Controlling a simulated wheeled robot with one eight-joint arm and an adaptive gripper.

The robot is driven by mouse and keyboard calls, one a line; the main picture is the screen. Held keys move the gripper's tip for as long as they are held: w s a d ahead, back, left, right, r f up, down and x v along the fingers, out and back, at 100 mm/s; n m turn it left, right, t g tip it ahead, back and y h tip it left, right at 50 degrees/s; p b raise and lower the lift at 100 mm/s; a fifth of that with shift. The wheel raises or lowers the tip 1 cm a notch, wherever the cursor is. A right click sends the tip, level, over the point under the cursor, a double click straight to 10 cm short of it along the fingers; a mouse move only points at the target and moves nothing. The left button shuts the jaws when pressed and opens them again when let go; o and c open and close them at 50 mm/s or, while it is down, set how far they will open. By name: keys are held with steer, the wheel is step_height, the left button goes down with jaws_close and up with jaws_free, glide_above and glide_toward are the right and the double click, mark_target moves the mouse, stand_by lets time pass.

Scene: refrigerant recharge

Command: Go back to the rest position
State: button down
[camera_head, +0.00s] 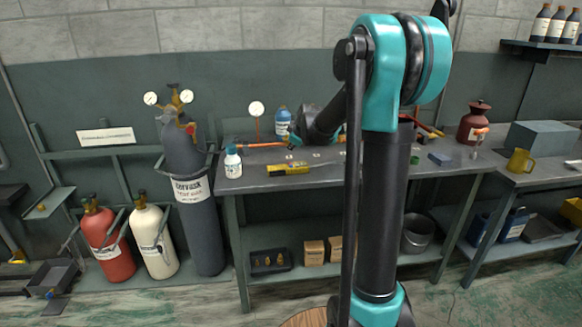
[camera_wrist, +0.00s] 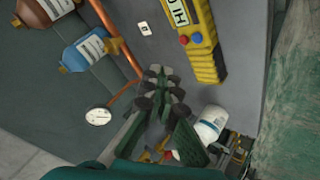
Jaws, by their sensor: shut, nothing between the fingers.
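My gripper (camera_wrist: 165,92) shows in the wrist view with its dark green fingers drawn together and nothing held. It hangs over the grey workbench (camera_wrist: 252,65), between a yellow device (camera_wrist: 203,42) with a red and a blue button and a round white gauge (camera_wrist: 98,116). A white bottle (camera_wrist: 212,122) is at lower right of the fingers. In the head view my dark forearm reaches over the bench, partly behind my teal and black column; I cannot make out the fingertips there. The yellow device (camera_head: 288,168) lies on the bench (camera_head: 262,182), apart from my arm.
A tall grey cylinder (camera_head: 192,215) stands left of the bench, beside cream (camera_head: 153,242) and red (camera_head: 110,245) cylinders. A blue bottle (camera_head: 282,122) and a gauge (camera_head: 257,108) stand at the bench's back. A yellow mug (camera_head: 519,161) is at right. Floor in front is clear.

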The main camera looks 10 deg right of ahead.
steer(key=s+d+f+m+g, duration=0.1)
steer(key=s+f+m, duration=0.2)
steer(key=s, duration=1)
steer(key=s+d+f+m+g+h, duration=0.1)
steer(key=s+f+m, duration=0.3)
steer(key=s, duration=1)
steer(key=s+d+f+m+g+h, duration=0.1)
steer(key=s+f+m, duration=0.3)
steer(key=s+f, duration=0.5)
steer(key=s+d+g, duration=0.1)
steer(key=s, duration=0.4)
steer(key=shift+g, duration=0.4)
